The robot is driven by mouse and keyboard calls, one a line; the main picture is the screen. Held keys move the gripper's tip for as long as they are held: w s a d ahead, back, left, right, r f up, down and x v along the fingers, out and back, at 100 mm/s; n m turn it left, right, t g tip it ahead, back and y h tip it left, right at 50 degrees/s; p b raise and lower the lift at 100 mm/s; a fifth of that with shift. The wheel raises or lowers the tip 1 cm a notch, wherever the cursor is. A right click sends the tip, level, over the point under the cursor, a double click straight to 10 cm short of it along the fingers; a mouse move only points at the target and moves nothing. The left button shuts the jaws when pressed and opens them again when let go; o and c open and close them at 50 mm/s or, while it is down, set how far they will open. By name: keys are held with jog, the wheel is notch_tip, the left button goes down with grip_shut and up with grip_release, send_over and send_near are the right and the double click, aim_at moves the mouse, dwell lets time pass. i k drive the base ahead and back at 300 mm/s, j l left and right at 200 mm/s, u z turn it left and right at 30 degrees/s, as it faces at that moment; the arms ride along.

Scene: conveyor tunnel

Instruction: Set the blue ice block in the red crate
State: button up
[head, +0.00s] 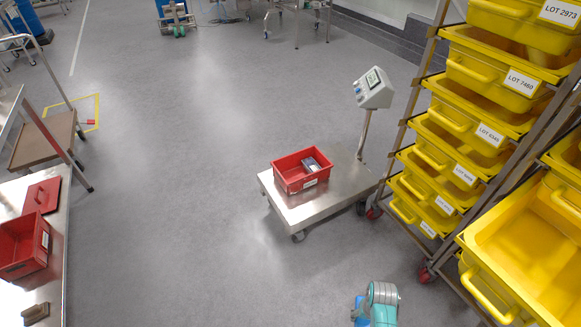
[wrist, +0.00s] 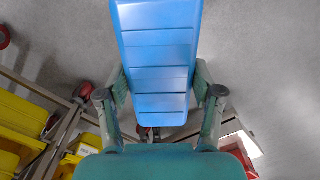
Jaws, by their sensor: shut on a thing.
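My gripper (wrist: 160,90) is shut on the blue ice block (wrist: 157,60), with one finger on each long side in the wrist view. The block is ribbed and extends beyond the fingers to the top of that view. In the head view, part of my arm (head: 380,303) shows at the bottom, with a small blue patch beside it; the fingertips cannot be made out there. A red crate (head: 289,181) stands on a wheeled platform scale (head: 327,204), up and left of my arm. It holds a grey and dark item. My gripper is apart from it.
A second red crate (head: 43,262) and a red lid (head: 42,196) are on the steel table (head: 60,215) at left. A rack of yellow bins (head: 484,75) stands at right. The scale's display (head: 373,88) rises on a post. The middle floor is clear.

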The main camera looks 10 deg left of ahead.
aim_at(302, 171)
jog(key=i+j+u, duration=0.2)
jog(key=i+u, duration=0.75)
jog(key=i+l+u, duration=0.15)
jog(key=i+u, duration=0.35)
jog(key=i+j, duration=0.15)
jog(key=i, duration=0.3)
jog(key=i+j, duration=0.15)
jog(key=i, duration=0.3)
jog(key=i+j, duration=0.1)
jog(key=i, duration=0.35)
jog(key=i+z, duration=0.25)
jog(key=z, duration=0.2)
jog(key=i+j+z, duration=0.15)
jog(key=z, duration=0.25)
jog(key=i+j+z, duration=0.25)
jog(key=z, duration=0.2)
jog(key=i+j+z, duration=0.15)
jog(key=z, duration=0.25)
jog(key=i+j+z, duration=0.3)
jog(key=z, duration=0.15)
jog(key=i+j+z, duration=0.2)
jog(key=j+z, duration=0.3)
jog(key=i+j+z, duration=0.15)
jog(key=j+z, duration=0.3)
jog(key=l, duration=0.1)
